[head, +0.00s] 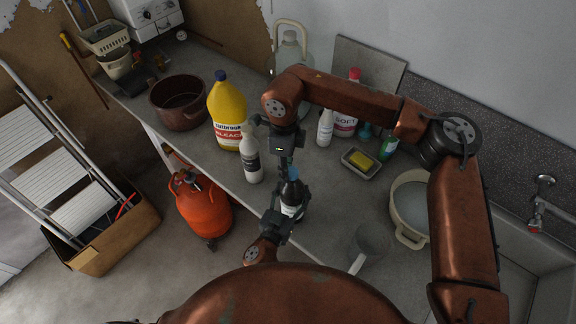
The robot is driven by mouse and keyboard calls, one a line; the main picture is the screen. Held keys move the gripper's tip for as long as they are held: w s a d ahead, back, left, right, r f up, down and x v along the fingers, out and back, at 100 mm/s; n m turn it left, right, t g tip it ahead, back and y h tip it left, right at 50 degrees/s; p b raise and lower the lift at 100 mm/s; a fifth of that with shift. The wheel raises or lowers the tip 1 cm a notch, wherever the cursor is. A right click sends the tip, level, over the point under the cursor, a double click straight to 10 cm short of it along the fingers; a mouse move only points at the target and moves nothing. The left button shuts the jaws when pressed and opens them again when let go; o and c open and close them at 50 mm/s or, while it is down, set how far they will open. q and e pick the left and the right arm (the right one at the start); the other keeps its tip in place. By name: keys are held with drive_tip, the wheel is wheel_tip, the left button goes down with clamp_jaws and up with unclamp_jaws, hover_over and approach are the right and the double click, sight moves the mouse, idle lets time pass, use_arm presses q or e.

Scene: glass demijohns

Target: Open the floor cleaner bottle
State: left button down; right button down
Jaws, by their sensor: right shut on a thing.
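A dark bottle with a pale label (291,197) stands upright near the front edge of the counter, apparently the floor cleaner bottle; its label is too small to read. A blue cap (293,173) shows at its top. My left gripper (289,204) comes from the front, with its fingers on both sides of the bottle's body, shut on it. My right gripper (287,168) points down from above, shut at the blue cap. Its fingers partly hide the cap and neck, and whether the cap is loose cannot be seen.
A white bottle (251,160) and a yellow bleach bottle (227,112) stand close on the left. A brown pot (179,102) stands far left.

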drive_tip(key=n, duration=0.3)
drive_tip(key=s+n, duration=0.1)
drive_tip(key=n, duration=0.2)
drive_tip(key=shift+r+n, duration=0.1)
drive_tip(key=shift+n, duration=0.3)
drive_tip(key=n, duration=0.4)
drive_tip(key=shift+s+d+n, duration=0.15)
drive_tip(key=shift+d+n, duration=0.1)
drive_tip(key=shift+n, duration=0.05)
use_arm(q)
drive_tip(key=shift+d+r, duration=0.2)
drive_tip(key=shift+d, duration=0.05)
use_arm(e)
drive_tip(key=shift+a, duration=0.1)
use_arm(q)
drive_tip(key=shift+a, duration=0.1)
use_arm(e)
drive_tip(key=shift+r, duration=0.25)
drive_tip(key=shift+r, duration=0.75)
use_arm(q)
drive_tip(key=shift+f, duration=0.1)
use_arm(e)
drive_tip(key=shift+r, duration=0.1)
use_arm(q)
drive_tip(key=shift+a, duration=0.1)
use_arm(e)
drive_tip(key=shift+r, duration=0.1)
